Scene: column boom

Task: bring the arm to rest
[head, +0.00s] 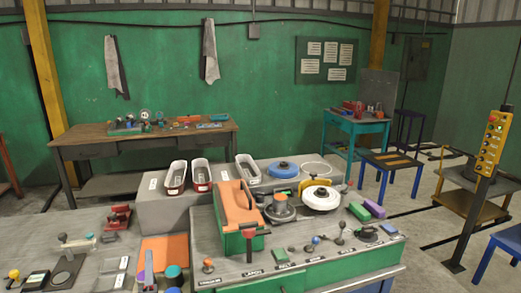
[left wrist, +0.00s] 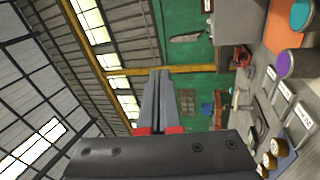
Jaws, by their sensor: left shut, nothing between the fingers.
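My left gripper (head: 148,254) shows at the lower edge of the head view, its slim grey fingers pointing up and away from me. It is over or beside the front part of the left grey bench; its exact height is hard to tell. In the left wrist view its two grey fingers (left wrist: 157,78) with red bases lie side by side, shut, with nothing between them. My right gripper is in neither view.
An orange mat (head: 170,247), a teal-topped cylinder (head: 173,271) and a purple-topped one (left wrist: 284,64) are close to the left gripper. A control post (head: 474,213) stands farther right.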

